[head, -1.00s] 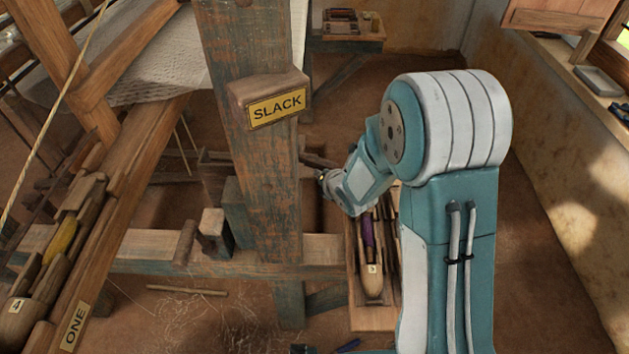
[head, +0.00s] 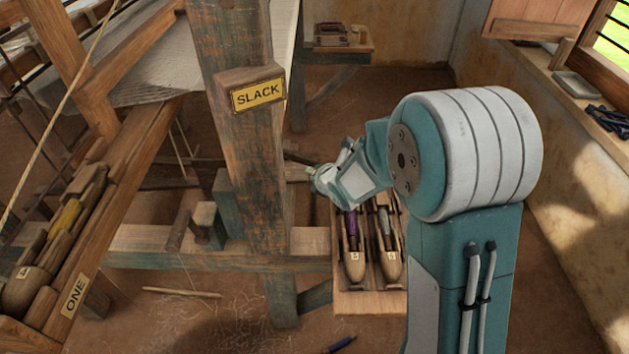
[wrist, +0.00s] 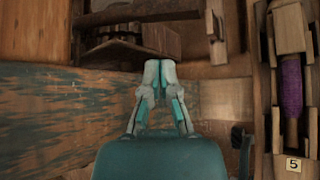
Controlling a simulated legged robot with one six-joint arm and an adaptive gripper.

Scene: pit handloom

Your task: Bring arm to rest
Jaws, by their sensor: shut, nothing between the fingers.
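My gripper (wrist: 160,68) is shut and empty in the wrist view, its fingertips together in front of worn loom timber. In the head view my arm stands on the right and bends left. Its wrist end is just right of the post (head: 245,150) that bears the yellow SLACK label (head: 258,95); the fingertips are too small to make out there. Below the wrist is a wooden tray (head: 368,301) with a purple-wound shuttle (head: 353,250) and a grey-wound shuttle (head: 387,245). The purple shuttle, tagged 5, also shows at the right of the wrist view (wrist: 291,90).
A loom beam labelled ONE (head: 75,297) carries a yellow-wound shuttle (head: 63,222) at left. A horizontal timber (head: 160,248) crosses below the post. A wall with a sill (head: 570,95) stands at right. The floor (head: 400,90) behind my arm looks open.

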